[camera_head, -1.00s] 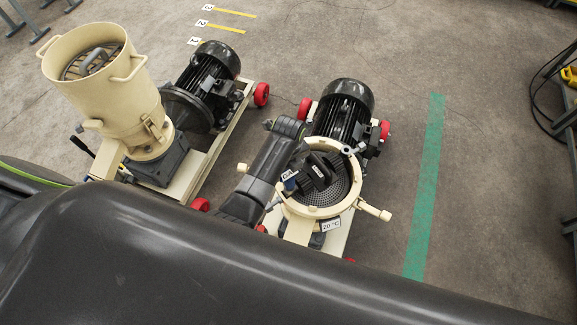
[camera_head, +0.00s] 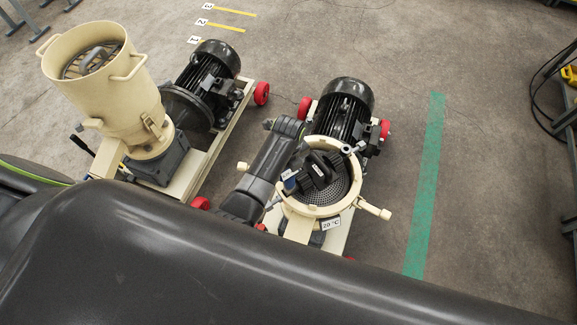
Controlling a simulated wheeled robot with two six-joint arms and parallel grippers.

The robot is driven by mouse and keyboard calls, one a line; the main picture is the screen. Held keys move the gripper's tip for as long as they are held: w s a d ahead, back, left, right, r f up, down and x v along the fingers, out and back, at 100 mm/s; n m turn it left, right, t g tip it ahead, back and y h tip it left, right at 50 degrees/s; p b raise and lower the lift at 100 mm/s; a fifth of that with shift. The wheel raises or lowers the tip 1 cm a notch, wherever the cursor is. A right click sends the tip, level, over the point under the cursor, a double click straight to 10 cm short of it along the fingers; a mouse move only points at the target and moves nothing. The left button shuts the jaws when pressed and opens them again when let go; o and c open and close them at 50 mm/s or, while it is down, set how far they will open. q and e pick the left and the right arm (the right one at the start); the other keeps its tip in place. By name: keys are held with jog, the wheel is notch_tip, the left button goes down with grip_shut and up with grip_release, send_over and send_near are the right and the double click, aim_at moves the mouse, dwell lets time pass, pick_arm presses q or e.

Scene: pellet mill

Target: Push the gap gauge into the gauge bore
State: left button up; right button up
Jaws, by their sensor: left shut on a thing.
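The gap gauge (camera_head: 290,184) shows as a small blue part with a white tag above the left rim of the open cream pellet mill ring (camera_head: 313,211). My left gripper (camera_head: 301,181) is over the ring's opening and is shut on the gauge; the fingers hide part of it. A thin metal piece slants down and left from the blue part towards the ring's outer side. The gauge bore cannot be made out; whether the gauge's tip is in it cannot be told. My right gripper is not in view.
A perforated die (camera_head: 342,190) lies inside the ring. A black motor (camera_head: 344,108) stands behind it. A second mill with a cream hopper (camera_head: 88,75) stands at the left. Open floor lies right, around a green stripe (camera_head: 425,185).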

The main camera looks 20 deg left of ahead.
pick_arm(q)
jog(key=shift+f, duration=0.2)
dwell(0.6)
jog(key=o, duration=1.7)
jog(key=shift+r, duration=3.5)
jog(key=shift+a, duration=0.1)
